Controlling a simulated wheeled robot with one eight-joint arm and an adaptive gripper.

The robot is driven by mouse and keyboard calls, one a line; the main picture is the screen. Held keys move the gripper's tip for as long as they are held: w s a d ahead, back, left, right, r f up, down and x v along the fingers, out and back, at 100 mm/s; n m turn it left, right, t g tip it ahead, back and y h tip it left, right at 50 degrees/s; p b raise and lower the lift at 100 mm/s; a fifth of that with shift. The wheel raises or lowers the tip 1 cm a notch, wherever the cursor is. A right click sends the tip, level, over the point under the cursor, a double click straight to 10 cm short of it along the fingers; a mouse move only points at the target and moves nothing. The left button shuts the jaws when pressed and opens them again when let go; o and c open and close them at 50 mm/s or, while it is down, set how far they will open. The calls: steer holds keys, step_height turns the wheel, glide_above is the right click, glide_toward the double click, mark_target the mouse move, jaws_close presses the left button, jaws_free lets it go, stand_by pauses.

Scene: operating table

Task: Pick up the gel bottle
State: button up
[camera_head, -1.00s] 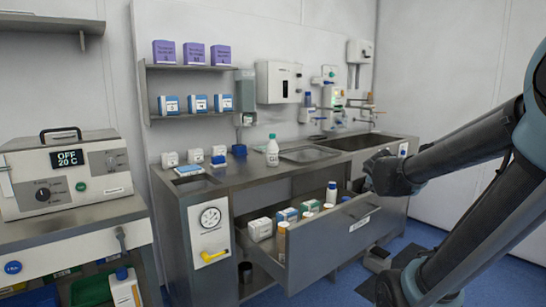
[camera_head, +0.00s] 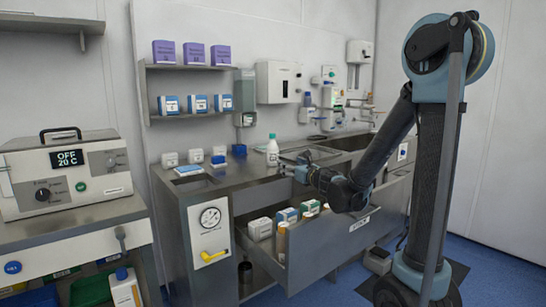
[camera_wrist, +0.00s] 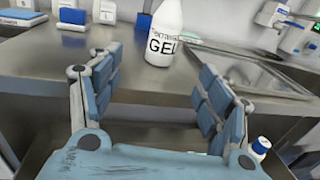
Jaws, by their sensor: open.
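The gel bottle (camera_head: 272,151) is white with a green cap and stands upright on the steel counter, left of the sink. In the wrist view the gel bottle (camera_wrist: 164,38) shows its "GEL" label, and its top is cut off by the frame. My gripper (camera_head: 287,169) is at the counter's front edge, just right of and in front of the bottle. In the wrist view my gripper (camera_wrist: 158,70) is open and empty, with its blue-padded fingers apart. The bottle stands beyond the fingertips, between their lines, not touching them.
An open drawer (camera_head: 330,240) with boxes and bottles juts out below the counter. A metal tray (camera_wrist: 250,70) lies right of the bottle. A blue block (camera_wrist: 72,18) and small white boxes (camera_head: 195,156) stand to its left. A dispenser (camera_head: 245,84) hangs behind.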

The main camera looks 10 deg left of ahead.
mark_target(274, 157)
steer(key=x, duration=1.2)
steer(key=shift+d, duration=0.15)
steer(key=shift+d+x, duration=0.25)
steer(key=shift+x, duration=2.5)
steer(key=shift+w+r, duration=0.15)
steer(key=shift+w, duration=0.05)
steer(key=shift+c, duration=0.2)
steer(key=c, duration=1.4)
